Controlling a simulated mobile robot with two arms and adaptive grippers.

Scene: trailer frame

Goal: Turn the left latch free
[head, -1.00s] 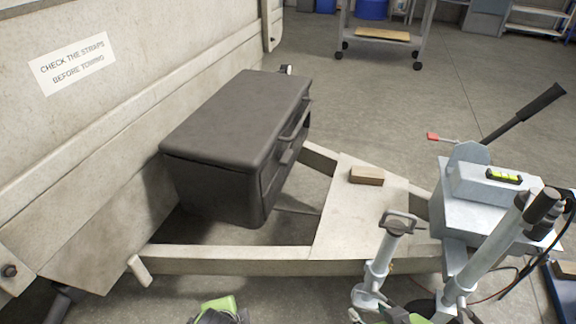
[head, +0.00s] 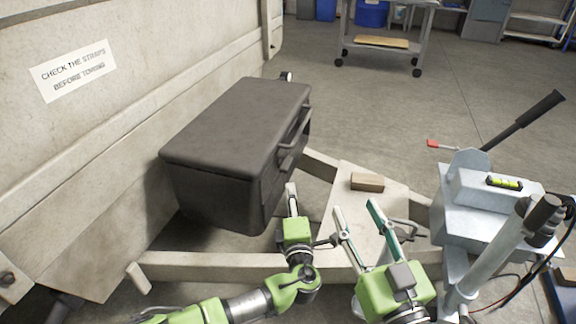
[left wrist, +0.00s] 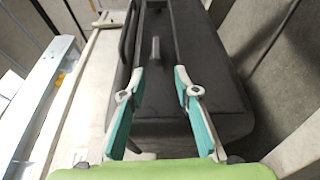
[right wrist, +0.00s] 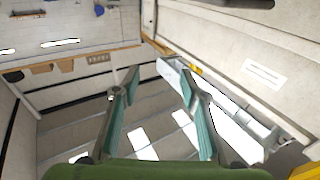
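The dark grey toolbox (head: 225,135) sits on the trailer frame, lid closed. Its front faces right, with a bar handle (head: 303,118). A dark part low on the front edge, near the camera (head: 287,158), looks like the left latch; its turn position is unclear. My left gripper (head: 291,190) is just below and in front of it. In the left wrist view it is open, and a short dark stub (left wrist: 155,50), seemingly the latch, shows beyond and between its fingers, apparently not gripped. My right gripper (head: 356,208) is open and empty, right of the left one.
A small wooden block (head: 367,182) lies on the frame plate. The jack and coupling (head: 485,200) with a lever stand at the right. The trailer wall (head: 130,130) stands behind the box at left. A cart (head: 385,40) is further back.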

